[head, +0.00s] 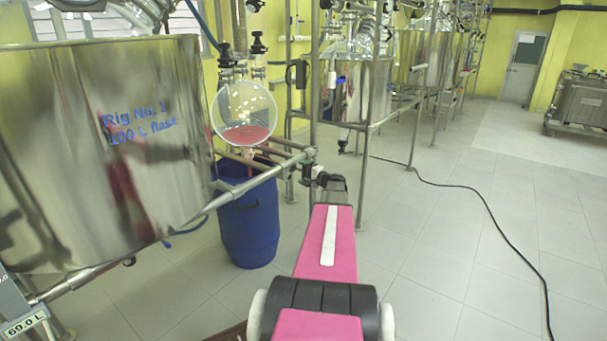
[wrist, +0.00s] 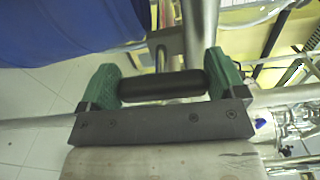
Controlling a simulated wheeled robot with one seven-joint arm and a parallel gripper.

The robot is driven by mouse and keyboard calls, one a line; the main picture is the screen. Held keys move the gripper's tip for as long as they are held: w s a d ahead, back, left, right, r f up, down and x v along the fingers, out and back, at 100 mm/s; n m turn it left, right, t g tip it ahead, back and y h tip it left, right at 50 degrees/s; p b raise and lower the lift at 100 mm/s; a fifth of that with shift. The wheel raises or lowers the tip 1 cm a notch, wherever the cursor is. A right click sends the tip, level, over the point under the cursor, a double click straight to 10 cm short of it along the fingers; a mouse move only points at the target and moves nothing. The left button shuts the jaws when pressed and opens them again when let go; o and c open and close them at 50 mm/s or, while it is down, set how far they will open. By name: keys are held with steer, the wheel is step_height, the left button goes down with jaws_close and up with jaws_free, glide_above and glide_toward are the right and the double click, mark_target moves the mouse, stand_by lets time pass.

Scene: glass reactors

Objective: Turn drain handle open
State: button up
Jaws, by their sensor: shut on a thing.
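In the wrist view, my gripper (wrist: 162,85) has green fingers on both sides of a short black cylindrical bar, the drain handle (wrist: 160,87). The fingers are shut on its two ends. A metal pipe (wrist: 196,35) runs just beyond the handle. In the head view, my pink arm reaches forward to my gripper (head: 318,180), beside the rig's frame corner. The handle cannot be made out there.
A large steel vessel (head: 100,130) marked Rig No. 1 fills the left. A blue drum (head: 248,220) stands left of my arm, under a round glass flask (head: 244,112). A black cable (head: 480,195) lies across the otherwise open tiled floor at right.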

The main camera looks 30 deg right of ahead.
steer(key=shift+s, duration=0.1)
stand_by(0.3)
steer(key=o, duration=0.6)
steer(key=shift+o, duration=0.2)
steer(key=v, duration=1)
steer(key=shift+s, duration=0.4)
steer(key=shift+d, duration=0.1)
